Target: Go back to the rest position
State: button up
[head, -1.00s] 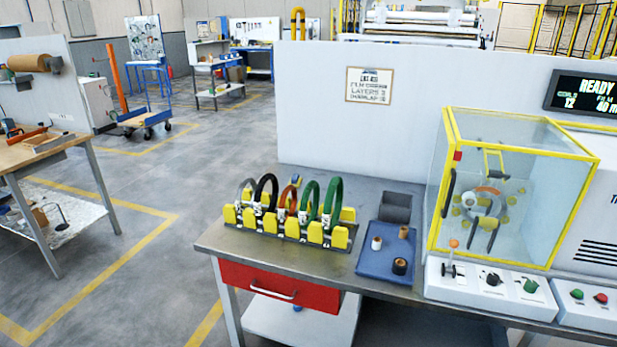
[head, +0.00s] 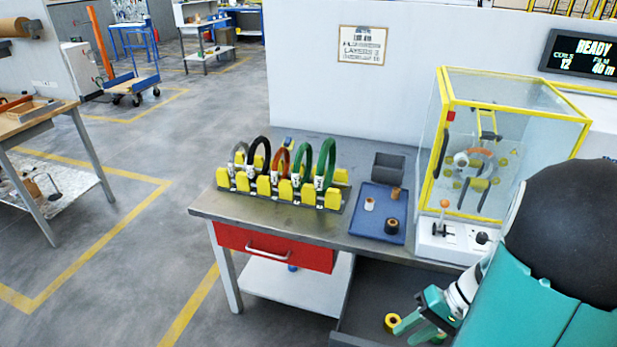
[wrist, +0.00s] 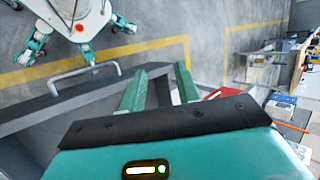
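My arm shows at the lower right of the head view, with its black joint and teal links in front of the bench. My gripper (head: 410,331) is low, below the benchtop, beside a yellow roll (head: 392,322). In the wrist view my gripper (wrist: 162,76) has its two green fingers apart with a gap between them and nothing seen held. A grey drawer front with a metal handle (wrist: 84,78) lies close to the fingers.
A red drawer (head: 275,249) is shut.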

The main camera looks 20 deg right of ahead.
jog(key=w+a+r+n+t+h, duration=0.1)
jog(key=a+r+h, duration=0.3)
jog(key=a+r, duration=0.4)
jog(key=w+a+r+n+t+h, duration=0.1)
jog(key=a+r+n+t+h, duration=0.2)
jog(key=a+r, duration=0.5)
notch_tip(320, 180, up, 3)
jog(key=shift+w+a+r+n+h, duration=0.15)
jog(key=shift+w+a+n+h, duration=0.1)
jog(key=shift+a+n+h, duration=0.35)
jog(key=shift+d, duration=0.25)
